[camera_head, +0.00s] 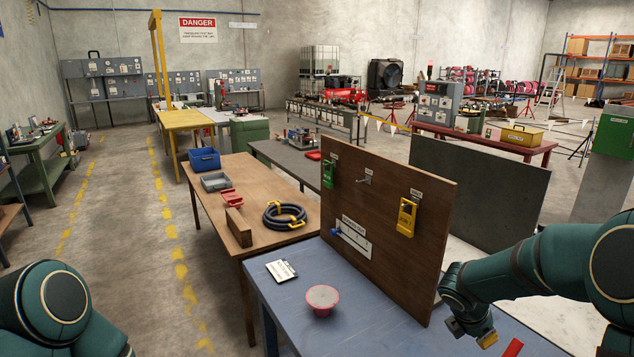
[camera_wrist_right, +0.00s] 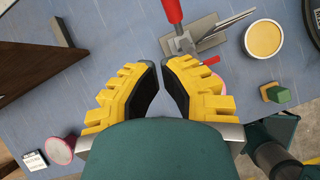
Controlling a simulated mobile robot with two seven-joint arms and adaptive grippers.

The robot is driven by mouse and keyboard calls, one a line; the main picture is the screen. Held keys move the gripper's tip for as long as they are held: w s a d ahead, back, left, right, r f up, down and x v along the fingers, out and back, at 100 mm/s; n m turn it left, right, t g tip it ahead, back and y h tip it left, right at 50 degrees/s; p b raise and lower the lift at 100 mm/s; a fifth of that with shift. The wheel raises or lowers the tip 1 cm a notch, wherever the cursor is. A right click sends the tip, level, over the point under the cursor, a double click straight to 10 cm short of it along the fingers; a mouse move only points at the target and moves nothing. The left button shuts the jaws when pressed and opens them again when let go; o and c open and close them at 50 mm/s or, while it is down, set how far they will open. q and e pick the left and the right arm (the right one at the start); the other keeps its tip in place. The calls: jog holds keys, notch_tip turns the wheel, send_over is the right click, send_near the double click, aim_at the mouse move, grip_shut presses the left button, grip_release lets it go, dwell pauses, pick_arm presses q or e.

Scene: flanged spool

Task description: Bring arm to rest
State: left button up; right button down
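My right gripper (camera_head: 472,332) hangs over the right part of the blue table (camera_head: 385,338), beside the upright wooden board (camera_head: 395,165). In the wrist view the yellow fingers of the right gripper (camera_wrist_right: 161,72) are apart, with a narrow gap and nothing between them. The spool (camera_head: 322,297), with a pale top and red rim, stands on the table left of the board. A pinkish round thing, apparently the spool (camera_wrist_right: 60,150), shows at the lower left of the wrist view. My left arm shows at the lower left of the head view; its gripper is out of view.
A white card (camera_head: 282,270) lies near the spool. Under the right gripper lie a red-handled tool (camera_wrist_right: 172,12), a round yellow-topped tin (camera_wrist_right: 263,39) and a green block (camera_wrist_right: 278,94). A brown table (camera_head: 262,238) with a coiled hose (camera_head: 284,215) stands behind.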

jog(key=s+a+f+m+g+y, duration=0.1)
jog(key=s+a+f+m+y, duration=0.25)
jog(key=a+f, duration=0.45)
jog(key=s+a+f+m+g+y, duration=0.1)
jog(key=s+a+f+m+y, duration=0.3)
jog(key=a+f, duration=0.4)
jog(key=s+a+f+m+y, duration=0.1)
jog(key=s+a+f+m, duration=0.4)
jog(key=s+m, duration=0.3)
jog(key=s+a+f+m+y, duration=0.2)
jog(key=s+a+f+m, duration=0.4)
jog(key=s+m, duration=0.2)
jog(key=w+a+f+n+t+b, duration=0.1)
jog(key=w+f+b, duration=0.4)
jog(key=b, duration=0.6)
jog(key=shift+w+a+f+n+t, duration=0.2)
jog(key=shift+w+a+n+t, duration=0.15)
jog(key=shift+w+t, duration=0.45)
jog(key=shift+w+h, duration=0.15)
jog(key=shift+h, duration=0.1)
